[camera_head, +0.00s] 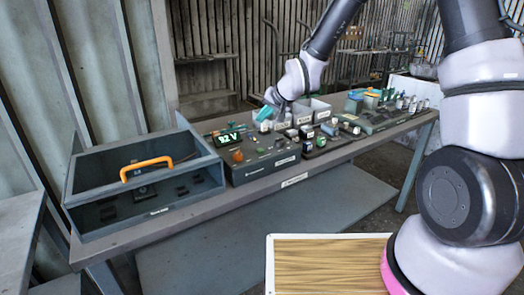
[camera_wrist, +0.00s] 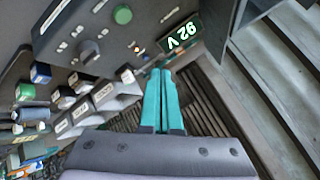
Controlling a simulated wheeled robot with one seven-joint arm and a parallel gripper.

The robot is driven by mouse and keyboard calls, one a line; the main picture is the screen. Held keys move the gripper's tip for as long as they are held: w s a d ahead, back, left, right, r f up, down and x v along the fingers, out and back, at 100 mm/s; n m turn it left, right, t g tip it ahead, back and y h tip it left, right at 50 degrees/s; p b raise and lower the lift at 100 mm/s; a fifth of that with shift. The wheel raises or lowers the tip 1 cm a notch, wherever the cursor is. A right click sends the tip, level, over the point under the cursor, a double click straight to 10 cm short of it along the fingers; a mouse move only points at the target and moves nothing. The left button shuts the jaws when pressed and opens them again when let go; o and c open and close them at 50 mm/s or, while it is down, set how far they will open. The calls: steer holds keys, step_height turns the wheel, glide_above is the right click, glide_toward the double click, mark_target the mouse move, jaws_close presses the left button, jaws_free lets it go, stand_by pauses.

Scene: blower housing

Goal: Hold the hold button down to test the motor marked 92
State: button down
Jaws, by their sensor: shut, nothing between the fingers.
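The dark test panel (camera_head: 262,170) stands mid-bench, with a lit green display (camera_head: 228,138) reading 92 V. The display also shows in the wrist view (camera_wrist: 180,38), turned over. A round green button (camera_wrist: 123,14) and a dark knob (camera_wrist: 88,47) are on the panel; I cannot tell which control is the hold button. In the wrist view the fingertips (camera_wrist: 160,74) are near the panel edge below the display. No motor marking 92 is readable.
An open grey box (camera_head: 145,190) with an orange handle (camera_head: 147,168) stands at left. A wood-topped surface (camera_head: 328,265) is in front.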

mark_target(262, 151)
steer(key=shift+f, duration=4.45)
steer(key=shift+f, duration=0.1)
steer(key=shift+f, duration=0.3)
steer(key=shift+f, duration=0.4)
steer(key=shift+r, duration=0.1)
stand_by(1.0)
steer(key=shift+r, duration=0.75)
steer(key=shift+r, duration=0.1)
steer(key=shift+r, duration=2.4)
